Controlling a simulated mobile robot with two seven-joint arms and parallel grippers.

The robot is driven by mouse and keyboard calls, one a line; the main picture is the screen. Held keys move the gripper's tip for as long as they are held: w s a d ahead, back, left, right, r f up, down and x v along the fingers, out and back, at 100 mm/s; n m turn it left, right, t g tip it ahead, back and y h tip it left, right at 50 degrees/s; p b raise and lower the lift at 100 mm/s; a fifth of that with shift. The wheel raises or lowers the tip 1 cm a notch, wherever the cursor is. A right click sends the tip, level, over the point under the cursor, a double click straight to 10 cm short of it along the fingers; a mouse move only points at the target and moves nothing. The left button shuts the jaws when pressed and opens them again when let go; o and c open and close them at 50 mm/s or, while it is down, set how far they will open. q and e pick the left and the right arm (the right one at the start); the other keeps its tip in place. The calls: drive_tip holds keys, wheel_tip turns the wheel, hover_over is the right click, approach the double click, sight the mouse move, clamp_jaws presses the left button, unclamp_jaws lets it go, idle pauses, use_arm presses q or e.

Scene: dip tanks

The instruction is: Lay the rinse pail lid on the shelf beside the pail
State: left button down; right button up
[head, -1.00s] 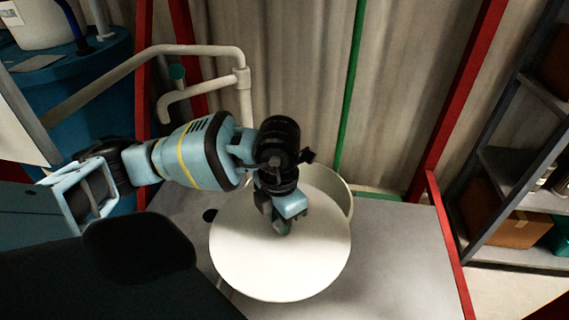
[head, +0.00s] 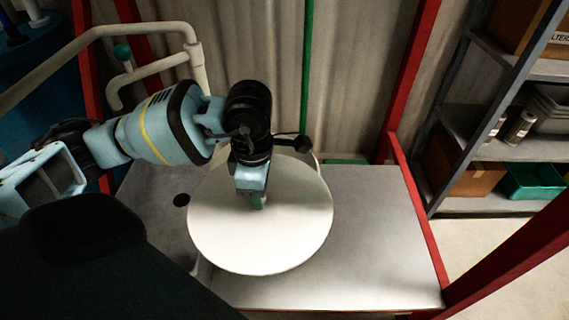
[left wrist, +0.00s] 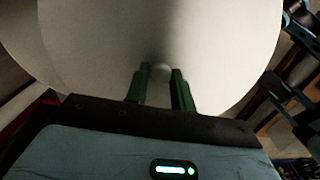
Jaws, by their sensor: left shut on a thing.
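The rinse pail lid (head: 262,238) is a wide, pale round disc. My left gripper (head: 257,203) is shut on its small knob; the left wrist view shows the knob (left wrist: 160,72) between the two green fingers, with the lid (left wrist: 90,45) filling the upper part. The rinse pail (head: 316,158) is pale and mostly hidden behind the lid; only a bit of its rim shows at the lid's far edge. I cannot tell the gap between lid and pail. The grey shelf (head: 375,245) extends under and around them. My right gripper is not in view.
The shelf top is bare to the right of the lid. Red posts (head: 412,80) and a white pipe (head: 150,30) stand behind. A storage rack (head: 530,150) with boxes stands at the right.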

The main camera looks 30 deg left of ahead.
sight(274, 204)
use_arm(q)
drive_tip(key=m, duration=0.2)
drive_tip(key=d+r+m, duration=0.1)
drive_tip(key=m, duration=0.3)
drive_tip(key=shift+w+d+r, duration=0.15)
drive_tip(key=shift+w, duration=0.25)
drive_tip(key=m, duration=0.2)
drive_tip(key=d+m, duration=0.1)
drive_tip(key=m, duration=0.1)
drive_tip(key=r+m, duration=0.1)
drive_tip(key=m, duration=0.1)
drive_tip(key=shift+w+d+r, duration=0.1)
drive_tip(key=shift+w+d, duration=0.05)
drive_tip(key=shift+w, duration=0.1)
drive_tip(key=m, duration=0.4)
drive_tip(key=d+r+m, duration=0.1)
drive_tip(key=m, duration=0.1)
drive_tip(key=shift+w, duration=0.25)
drive_tip(key=m, duration=0.3)
drive_tip(key=d+r+m, duration=0.1)
drive_tip(key=m, duration=0.1)
drive_tip(key=shift+w+m, duration=0.2)
drive_tip(key=shift+m, duration=0.1)
